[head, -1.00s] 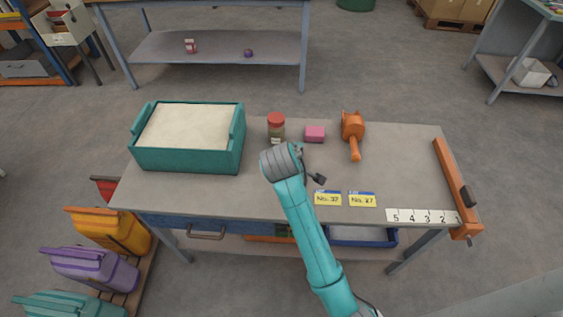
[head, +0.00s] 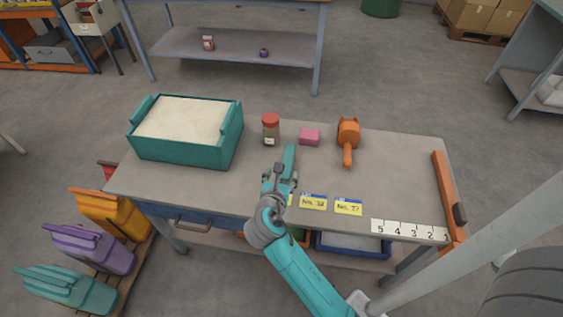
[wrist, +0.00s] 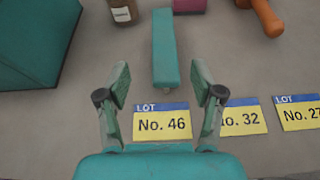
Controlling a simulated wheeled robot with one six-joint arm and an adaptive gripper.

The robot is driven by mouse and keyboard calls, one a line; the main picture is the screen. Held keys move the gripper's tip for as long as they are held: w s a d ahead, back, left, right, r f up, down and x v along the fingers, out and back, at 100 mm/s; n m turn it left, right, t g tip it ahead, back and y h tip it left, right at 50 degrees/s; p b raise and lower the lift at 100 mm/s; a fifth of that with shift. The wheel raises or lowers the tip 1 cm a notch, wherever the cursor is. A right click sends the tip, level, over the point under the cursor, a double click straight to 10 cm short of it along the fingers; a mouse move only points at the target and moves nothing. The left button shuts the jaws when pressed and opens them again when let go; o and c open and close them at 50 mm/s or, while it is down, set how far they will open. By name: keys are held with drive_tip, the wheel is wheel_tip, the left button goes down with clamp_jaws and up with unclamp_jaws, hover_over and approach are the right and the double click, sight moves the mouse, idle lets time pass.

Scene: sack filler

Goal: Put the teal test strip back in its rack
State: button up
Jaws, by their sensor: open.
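The teal test strip (head: 289,158) lies flat on the table, a narrow bar pointing away from me. In the wrist view the strip (wrist: 164,48) is upright in the picture, with its near end just beyond the gap between the fingers. My gripper (head: 279,177) is open and empty, over the near middle of the table; its two fingers (wrist: 159,80) stand on either side of the strip's line. I cannot tell its height above the table. I cannot make out a rack for the strip in these views.
A teal crate of pale grain (head: 238,137) stands left. A red-lidded jar (head: 271,130), a pink block (head: 309,137) and an orange tool (head: 347,138) stand behind. Yellow lot cards (head: 313,202) and a number strip (head: 408,231) lie in front; an orange bar (head: 446,195) runs along the right edge.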

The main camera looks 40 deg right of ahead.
sight(288, 158)
drive_tip(key=shift+w+d+f, duration=0.1)
drive_tip(key=shift+d, duration=0.1)
drive_tip(key=x, duration=0.5)
drive_tip(key=shift+x, duration=2.65)
drive_tip(key=shift+d, duration=0.15)
clamp_jaws()
drive_tip(key=shift+r, duration=0.25)
wheel_tip(288, 158, up, 10)
drive_tip(key=shift+f, duration=0.1)
drive_tip(key=shift+s, duration=0.2)
